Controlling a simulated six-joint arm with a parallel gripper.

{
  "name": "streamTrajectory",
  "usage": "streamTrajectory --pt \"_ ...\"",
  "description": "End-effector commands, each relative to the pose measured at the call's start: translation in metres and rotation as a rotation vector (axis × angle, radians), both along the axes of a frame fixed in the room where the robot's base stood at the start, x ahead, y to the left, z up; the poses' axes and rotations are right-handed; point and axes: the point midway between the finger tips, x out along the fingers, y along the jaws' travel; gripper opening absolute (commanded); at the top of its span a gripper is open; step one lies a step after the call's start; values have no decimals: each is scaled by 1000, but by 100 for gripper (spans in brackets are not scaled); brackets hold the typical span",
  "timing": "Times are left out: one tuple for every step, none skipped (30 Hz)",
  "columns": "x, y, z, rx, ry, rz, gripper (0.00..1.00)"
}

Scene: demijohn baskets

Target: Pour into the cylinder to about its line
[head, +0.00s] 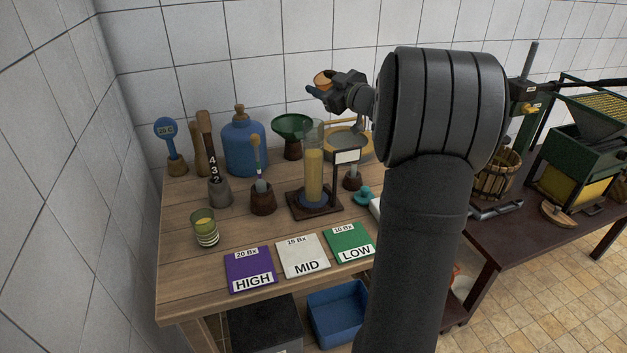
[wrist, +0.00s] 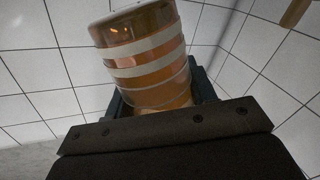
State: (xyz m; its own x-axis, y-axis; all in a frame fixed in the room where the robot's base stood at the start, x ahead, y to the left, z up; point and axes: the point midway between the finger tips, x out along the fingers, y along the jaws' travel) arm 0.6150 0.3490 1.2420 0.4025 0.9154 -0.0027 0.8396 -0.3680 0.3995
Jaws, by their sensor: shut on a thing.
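My gripper (head: 326,91) is shut on a small glass (head: 322,78) with amber contents and holds it high above the bench, above and slightly right of the cylinder. In the wrist view the glass (wrist: 150,60) has pale bands and sits between the jaws, tilted in the picture. The clear cylinder (head: 314,165) stands upright on a dark wooden base. Yellow liquid fills much of it, with clear glass above. I cannot make out its line or any stream from the glass.
A card on a stand (head: 347,156) is right beside the cylinder. A green funnel (head: 292,128) and blue jug (head: 244,142) stand behind. A banded tumbler (head: 204,228) stands front left. Purple HIGH (head: 250,272), white MID and green LOW plates lie along the front.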

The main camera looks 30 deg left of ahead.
Motion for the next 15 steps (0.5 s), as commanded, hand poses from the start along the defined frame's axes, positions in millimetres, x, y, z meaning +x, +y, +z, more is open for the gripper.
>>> streamTrajectory --pt "0 0 1 -4 -11 0 20" --pt "0 0 1 -6 -15 0 20" --pt "0 0 1 -6 -15 0 20" --pt "0 0 1 -5 -14 0 20" --pt "0 0 1 -5 -14 0 20" --pt "0 0 1 -5 -14 0 20" --pt "0 0 1 -5 -14 0 20" --pt "0 0 1 -5 -14 0 20" --pt "0 0 1 -6 -15 0 20" --pt "0 0 1 -7 -19 0 20" --pt "0 0 0 -10 -25 0 20" --pt "0 0 0 -12 -31 0 20" --pt "0 0 0 -12 -31 0 20" --pt "0 0 0 -12 -31 0 20" --pt "0 0 0 -12 -31 0 20"
